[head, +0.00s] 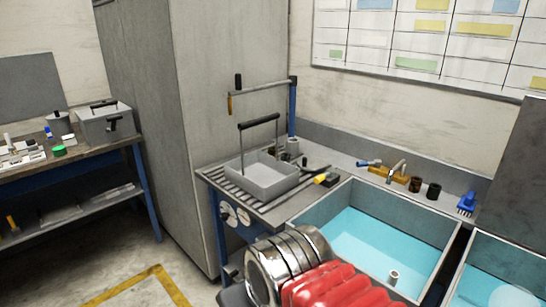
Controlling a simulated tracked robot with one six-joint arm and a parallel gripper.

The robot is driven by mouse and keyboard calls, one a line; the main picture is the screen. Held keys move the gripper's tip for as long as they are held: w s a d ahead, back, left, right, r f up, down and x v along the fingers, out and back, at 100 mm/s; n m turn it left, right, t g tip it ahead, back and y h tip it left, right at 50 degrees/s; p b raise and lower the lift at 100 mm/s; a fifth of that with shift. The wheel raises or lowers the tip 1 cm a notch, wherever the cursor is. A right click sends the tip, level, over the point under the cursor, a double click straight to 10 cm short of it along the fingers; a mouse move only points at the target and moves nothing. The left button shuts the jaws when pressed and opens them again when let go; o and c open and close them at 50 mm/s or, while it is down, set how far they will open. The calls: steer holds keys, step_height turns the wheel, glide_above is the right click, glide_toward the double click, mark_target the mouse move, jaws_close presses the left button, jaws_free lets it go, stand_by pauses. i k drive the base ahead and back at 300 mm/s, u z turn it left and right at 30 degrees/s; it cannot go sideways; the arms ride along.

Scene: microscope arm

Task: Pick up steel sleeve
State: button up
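A small pale metal cylinder with a dark open top (393,278) stands in the blue liquid of the left sink (440,246), near its front. It looks like a steel sleeve. A grey metal cylinder (293,146) stands on the bench behind the grey basket; I cannot tell for certain which of the two is the steel sleeve. A part of my own arm, with shiny metal rings and red ribbed segments, fills the bottom middle of the head view. No gripper fingers can be made out there.
A grey basket with a tall handle (266,176) stands on the slatted drainboard. A yellow-and-black tool (326,179), dark cylinders (433,191) and a blue brush (467,204) line the bench. A cabinet (190,120) separates the left workbench (100,150). Floor at lower left is clear.

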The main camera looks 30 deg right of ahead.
mark_target(285, 157)
steer(key=z, duration=0.05)
steer(key=i, duration=1.3)
